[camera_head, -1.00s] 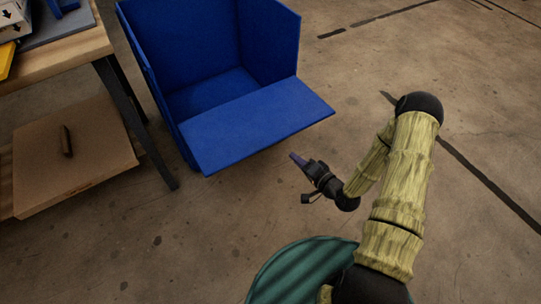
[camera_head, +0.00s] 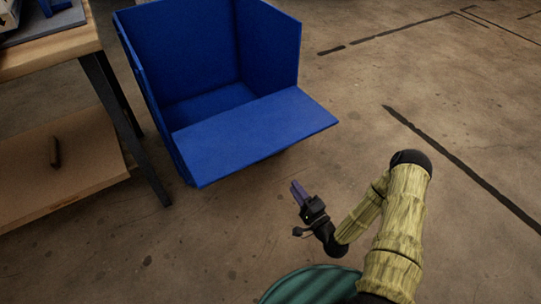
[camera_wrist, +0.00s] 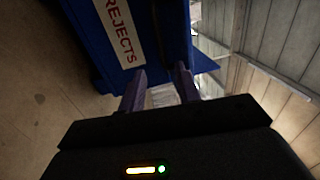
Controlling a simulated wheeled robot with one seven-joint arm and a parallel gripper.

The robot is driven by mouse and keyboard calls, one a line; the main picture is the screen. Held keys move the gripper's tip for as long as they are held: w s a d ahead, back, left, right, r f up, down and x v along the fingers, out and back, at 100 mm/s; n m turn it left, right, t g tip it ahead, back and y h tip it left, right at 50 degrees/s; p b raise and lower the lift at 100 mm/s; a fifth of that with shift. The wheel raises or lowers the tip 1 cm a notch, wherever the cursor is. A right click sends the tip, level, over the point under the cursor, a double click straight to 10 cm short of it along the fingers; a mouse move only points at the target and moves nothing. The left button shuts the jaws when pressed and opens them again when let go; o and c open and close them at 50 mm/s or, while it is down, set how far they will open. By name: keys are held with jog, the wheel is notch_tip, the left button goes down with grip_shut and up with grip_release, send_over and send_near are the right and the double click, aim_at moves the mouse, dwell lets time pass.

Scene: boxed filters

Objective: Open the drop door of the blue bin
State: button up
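The blue bin (camera_head: 180,52) stands on the floor left of centre in the head view. Its drop door (camera_head: 255,135) is folded outward from the front opening, roughly level, and the inside of the bin shows. My gripper (camera_head: 298,190) is in front of the door and apart from it, with nothing held. In the wrist view its two purple fingers (camera_wrist: 162,85) are spread with an empty gap. Beyond them is a blue face of the bin (camera_wrist: 90,55) with a white label (camera_wrist: 120,32) reading "REJECTS" in red. Which panel bears the label is unclear.
A wooden workbench (camera_head: 50,52) with a dark leg (camera_head: 135,150) stands left of the bin, with a low brown board or box (camera_head: 85,165) under it. The concrete floor (camera_head: 420,75) to the right is clear, with dark line markings.

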aim_at(271, 155)
jog(key=b+x, duration=0.6)
jog(key=x, duration=0.9)
jog(key=shift+w+a+f, duration=0.1)
jog(key=shift+a, duration=0.05)
jog(key=shift+w+a, duration=0.2)
jog(key=shift+w, duration=0.15)
grip_shut()
